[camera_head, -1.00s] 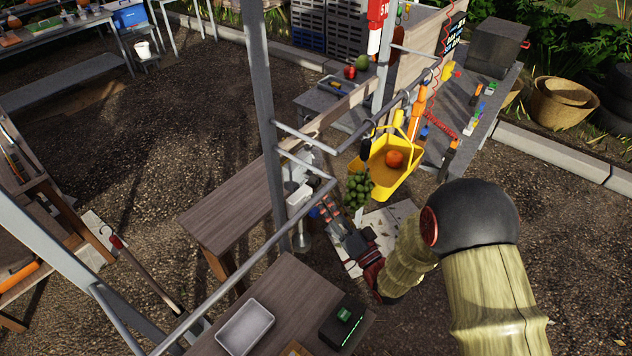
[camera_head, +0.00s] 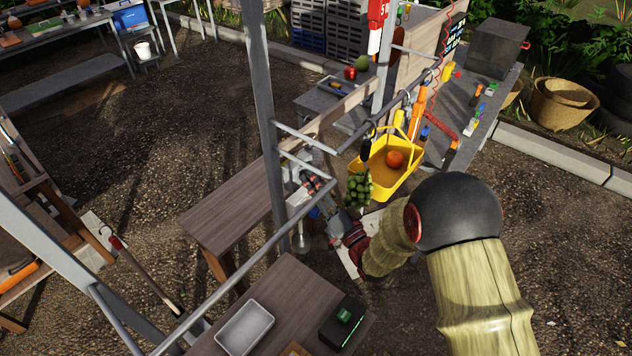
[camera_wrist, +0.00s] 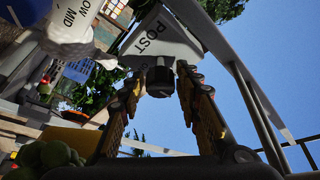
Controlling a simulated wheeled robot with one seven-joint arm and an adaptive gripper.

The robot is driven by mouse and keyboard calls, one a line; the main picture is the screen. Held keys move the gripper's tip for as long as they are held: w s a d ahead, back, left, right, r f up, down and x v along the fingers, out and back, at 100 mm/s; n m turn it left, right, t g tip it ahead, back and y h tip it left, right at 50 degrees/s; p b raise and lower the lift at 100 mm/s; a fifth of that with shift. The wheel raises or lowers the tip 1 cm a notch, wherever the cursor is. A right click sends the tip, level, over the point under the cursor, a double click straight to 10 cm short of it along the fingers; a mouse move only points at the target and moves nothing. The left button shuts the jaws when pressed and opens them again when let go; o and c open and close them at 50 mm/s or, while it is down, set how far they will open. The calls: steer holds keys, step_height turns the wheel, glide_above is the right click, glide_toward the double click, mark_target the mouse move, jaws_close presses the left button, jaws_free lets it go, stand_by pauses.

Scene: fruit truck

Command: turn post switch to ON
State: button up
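The post switch shows in the wrist view as a pale panel lettered POST (camera_wrist: 148,42) with a dark knob (camera_wrist: 160,82) below the lettering. My gripper (camera_wrist: 162,74) is open. Its two fingers stand on either side of the knob, which sits between their tips; I cannot tell whether they touch it. No ON mark is readable. In the head view my gripper (camera_head: 309,183) reaches in beside the grey metal post (camera_head: 266,110), at the rail frame. The fingers and rails hide most of the switch there.
A yellow basket (camera_head: 378,178) with an orange fruit and a green bunch (camera_head: 359,189) hang close to my arm on the right. A wooden table (camera_head: 225,205) lies left of the post. A nearer table holds a grey tray (camera_head: 244,327) and a black box (camera_head: 342,322).

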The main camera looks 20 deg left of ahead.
jaws_close()
steer(key=shift+m+h, duration=0.3)
steer(key=shift+m, duration=0.2)
steer(key=m+h+p, duration=0.1)
steer(key=m+p, duration=0.1)
steer(key=m, duration=0.2)
steer(key=shift+h, duration=0.3)
steer(key=m+p, duration=0.1)
steer(key=m, duration=0.1)
steer(key=m+g+h+p, duration=0.1)
steer(key=m, duration=0.1)
steer(key=shift+m+h+p, duration=0.3)
steer(key=m+g+p, duration=0.1)
steer(key=m+p, duration=0.2)
steer(key=shift+d+m+g+h+p, duration=0.1)
steer(key=shift+m+g+h+p, duration=0.2)
steer(key=shift+g, duration=0.1)
steer(key=m+g+p, duration=0.1)
steer(key=m+p, duration=0.1)
steer(key=p, duration=0.1)
steer(key=shift+s+f, duration=0.1)
steer(key=shift+f, duration=0.2)
